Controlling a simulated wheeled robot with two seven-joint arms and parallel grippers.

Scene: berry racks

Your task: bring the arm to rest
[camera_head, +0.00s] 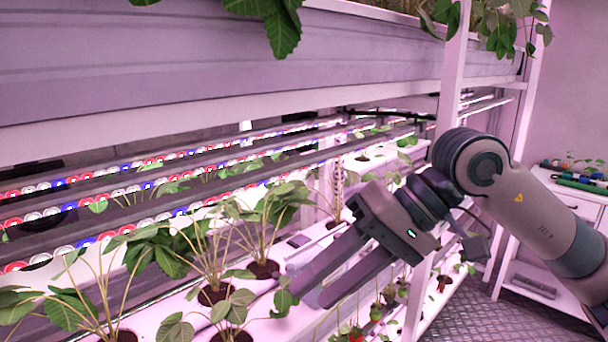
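My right arm (535,220) comes in from the right edge, raised and bent in front of the rack. Its gripper (305,294) points down and to the left over the white plant trough (300,255). The two dark fingers stand apart with a gap between them, and I see nothing held there. Leaves of a strawberry plant (230,310) are close to the left fingertip; I cannot tell whether they touch. My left arm and gripper are not in view.
Potted plants (262,225) line the trough below rows of LED bars (100,205). A white rack post (452,60) stands behind my arm. Red berries (356,337) hang low under the leaves. A white cabinet (575,195) stands at the right, with patterned floor (480,318) before it.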

